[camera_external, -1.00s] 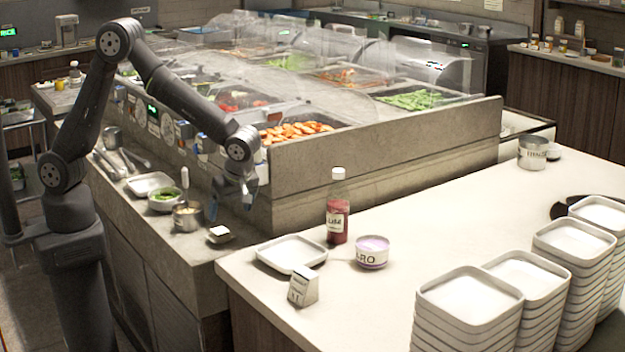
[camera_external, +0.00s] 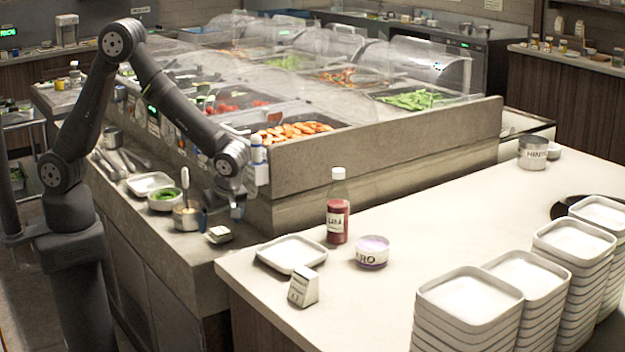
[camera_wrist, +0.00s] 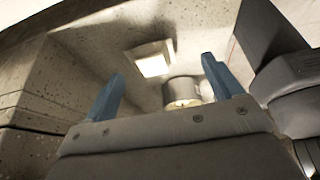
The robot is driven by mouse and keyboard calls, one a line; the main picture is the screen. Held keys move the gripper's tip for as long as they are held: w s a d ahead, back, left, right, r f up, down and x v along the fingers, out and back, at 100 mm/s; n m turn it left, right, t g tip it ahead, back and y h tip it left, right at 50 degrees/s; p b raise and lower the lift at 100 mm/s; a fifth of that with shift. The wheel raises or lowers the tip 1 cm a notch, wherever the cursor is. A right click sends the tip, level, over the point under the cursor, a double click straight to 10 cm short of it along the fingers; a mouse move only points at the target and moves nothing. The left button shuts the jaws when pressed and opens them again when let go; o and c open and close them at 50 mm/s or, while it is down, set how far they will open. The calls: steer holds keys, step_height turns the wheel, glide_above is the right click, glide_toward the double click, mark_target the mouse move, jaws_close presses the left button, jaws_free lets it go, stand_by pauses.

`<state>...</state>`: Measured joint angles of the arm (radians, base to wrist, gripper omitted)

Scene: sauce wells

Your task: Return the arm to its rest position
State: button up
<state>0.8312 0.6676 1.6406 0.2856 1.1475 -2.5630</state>
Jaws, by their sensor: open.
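My gripper (camera_external: 221,210) hangs at the end of my bent arm, low over the stone ledge in front of the food wells. In the wrist view, the two blue fingers (camera_wrist: 163,68) are spread apart with nothing gripped between them. A small white square dish (camera_external: 220,234) lies on the ledge just below the gripper; it also shows beyond the fingertips in the wrist view (camera_wrist: 153,64). A metal cup (camera_external: 187,218) with a utensil standing in it is just left of the gripper; a metal cup shows near the right finger in the wrist view (camera_wrist: 182,93).
A green-filled bowl (camera_external: 165,199) and a white tray (camera_external: 150,184) sit further left on the ledge. The well wall (camera_external: 330,168) rises right of the gripper.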

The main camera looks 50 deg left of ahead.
steer(key=s+d+r, duration=0.4)
steer(key=s+r, duration=0.2)
steer(key=s, duration=0.4)
steer(key=w+d+m+t+h, duration=0.2)
steer(key=w+d+m+h, duration=0.1)
steer(key=d+m, duration=0.9)
steer(key=w+d+m+t+h, duration=0.1)
steer(key=w+d+m+h, duration=0.2)
steer(key=d+m, duration=0.8)
steer(key=shift+w+d+r+m+t+h, duration=0.15)
steer(key=shift+w+d+m+t+h, duration=0.2)
steer(key=shift+d, duration=2.5)
